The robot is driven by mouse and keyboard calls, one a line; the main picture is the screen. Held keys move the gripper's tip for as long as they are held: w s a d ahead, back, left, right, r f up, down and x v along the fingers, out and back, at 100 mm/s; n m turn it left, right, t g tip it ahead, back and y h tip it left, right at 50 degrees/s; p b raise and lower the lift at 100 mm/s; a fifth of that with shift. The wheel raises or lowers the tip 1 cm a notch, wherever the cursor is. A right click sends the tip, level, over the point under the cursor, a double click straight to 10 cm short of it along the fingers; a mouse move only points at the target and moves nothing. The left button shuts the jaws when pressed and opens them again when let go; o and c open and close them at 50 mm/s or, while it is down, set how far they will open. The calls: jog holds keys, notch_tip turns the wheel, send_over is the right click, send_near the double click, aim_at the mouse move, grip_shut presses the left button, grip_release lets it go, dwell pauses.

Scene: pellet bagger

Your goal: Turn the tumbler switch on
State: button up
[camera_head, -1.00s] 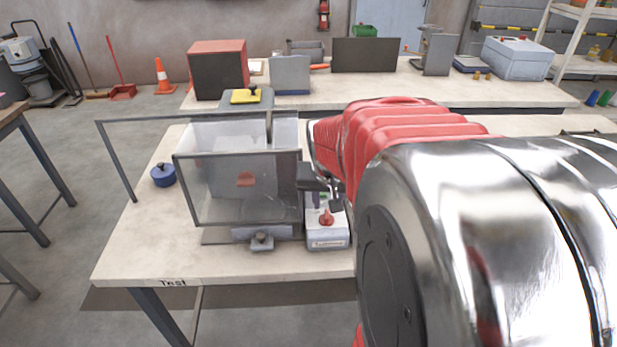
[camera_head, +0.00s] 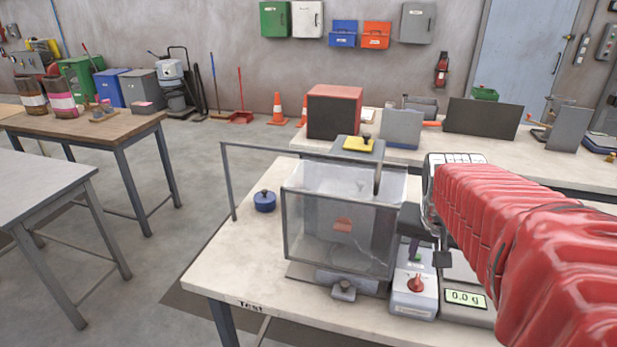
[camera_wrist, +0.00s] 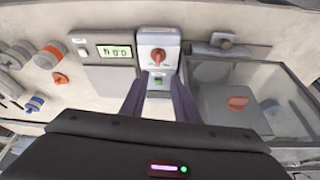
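A small grey-white switch box (camera_head: 413,301) stands on the front table, right of a clear-walled chamber. It carries a red knob (camera_head: 416,284), also seen in the wrist view (camera_wrist: 158,55), and behind it a small green part (camera_head: 415,255), also in the wrist view (camera_wrist: 158,82). I cannot tell for sure which is the tumbler switch, or its position. My gripper (camera_wrist: 158,79) is over the box, its two dark fingers apart on either side of the green part. The fingers look empty; contact cannot be told. In the head view my gripper (camera_head: 428,248) is partly hidden.
The clear chamber (camera_head: 325,230) stands directly left of the box in the head view. A scale with a 0.0 g display (camera_head: 465,298) sits close on its right. A blue lidded pot (camera_head: 264,201) is at the table's left. Bare tabletop (camera_head: 228,272) lies at front left.

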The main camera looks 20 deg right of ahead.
jog(key=s+a+n+t+y, duration=0.1)
jog(key=s+a+n, duration=0.2)
jog(key=a, duration=0.8)
jog(key=s+a+n+t+y, duration=0.1)
jog(key=a+n, duration=0.4)
jog(key=a, duration=0.7)
jog(key=s+y, duration=0.1)
jog(key=s, duration=0.1)
jog(key=shift+s+r, duration=0.15)
jog(key=shift+s, duration=0.15)
jog(key=shift+o, duration=0.4)
